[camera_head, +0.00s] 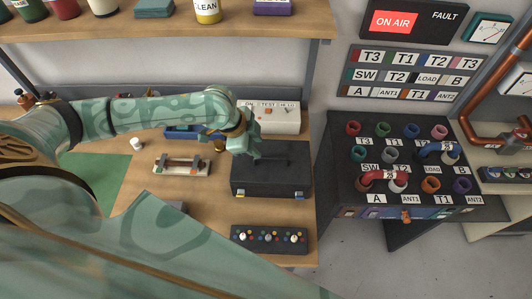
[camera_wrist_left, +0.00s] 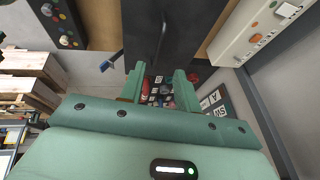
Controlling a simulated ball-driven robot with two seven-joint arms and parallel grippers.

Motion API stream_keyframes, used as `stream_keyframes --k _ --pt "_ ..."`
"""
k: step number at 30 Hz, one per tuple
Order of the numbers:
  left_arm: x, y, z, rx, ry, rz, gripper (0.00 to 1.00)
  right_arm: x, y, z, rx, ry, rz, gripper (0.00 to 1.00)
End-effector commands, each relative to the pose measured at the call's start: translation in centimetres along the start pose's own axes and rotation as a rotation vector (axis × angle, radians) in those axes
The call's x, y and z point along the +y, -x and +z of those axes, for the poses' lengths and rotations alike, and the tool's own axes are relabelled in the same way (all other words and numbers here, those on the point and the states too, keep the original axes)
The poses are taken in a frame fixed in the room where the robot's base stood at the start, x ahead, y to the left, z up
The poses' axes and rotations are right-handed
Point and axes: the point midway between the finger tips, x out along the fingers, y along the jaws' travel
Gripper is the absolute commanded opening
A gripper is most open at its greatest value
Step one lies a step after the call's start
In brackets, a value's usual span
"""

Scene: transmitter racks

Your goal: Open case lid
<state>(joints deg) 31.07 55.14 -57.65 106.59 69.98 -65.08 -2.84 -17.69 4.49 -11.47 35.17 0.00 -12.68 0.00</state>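The black case (camera_head: 272,180) lies on the wooden bench with its lid down. A thin dark handle shows on its top, and yellow and blue latches show on its front edge. The case also shows in the wrist view (camera_wrist_left: 152,25), with a blue latch (camera_wrist_left: 110,62) sticking out at its edge. My left gripper (camera_head: 252,149) is over the back left part of the case. Its two fingers (camera_wrist_left: 160,78) are apart with nothing between them. Whether they touch the lid cannot be told. My right gripper is not in view.
A knobbed panel (camera_head: 268,239) lies in front of the case, and a white test box (camera_head: 270,116) stands behind it. A small key stand (camera_head: 182,164) is to the left. The black patch rack (camera_head: 400,180) with coloured sockets stands to the right, past the bench edge.

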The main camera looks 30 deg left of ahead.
Motion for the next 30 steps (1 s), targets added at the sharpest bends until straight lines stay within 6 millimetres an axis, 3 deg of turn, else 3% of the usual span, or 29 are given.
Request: stream_keyframes --k 3,9,22,25,26,30 --pt "0.1 -3.1 0.0 0.0 0.003 0.003 0.32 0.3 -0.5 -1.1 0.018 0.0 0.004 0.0" --pt "0.1 -6.3 0.0 0.0 0.001 0.001 0.32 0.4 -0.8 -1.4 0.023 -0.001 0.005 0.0" --pt "0.0 -7.4 0.0 -0.001 0.0 -0.001 0.32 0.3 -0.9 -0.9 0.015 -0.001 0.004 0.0" --pt "0.0 -7.4 0.0 -0.001 0.0 -0.001 0.05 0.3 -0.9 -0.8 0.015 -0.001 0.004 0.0" --pt "0.0 -7.3 0.0 -0.001 0.0 0.0 0.0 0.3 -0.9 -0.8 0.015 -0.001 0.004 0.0" --pt "0.0 -7.4 0.0 0.0 0.0 0.0 0.0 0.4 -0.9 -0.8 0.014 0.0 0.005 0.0"
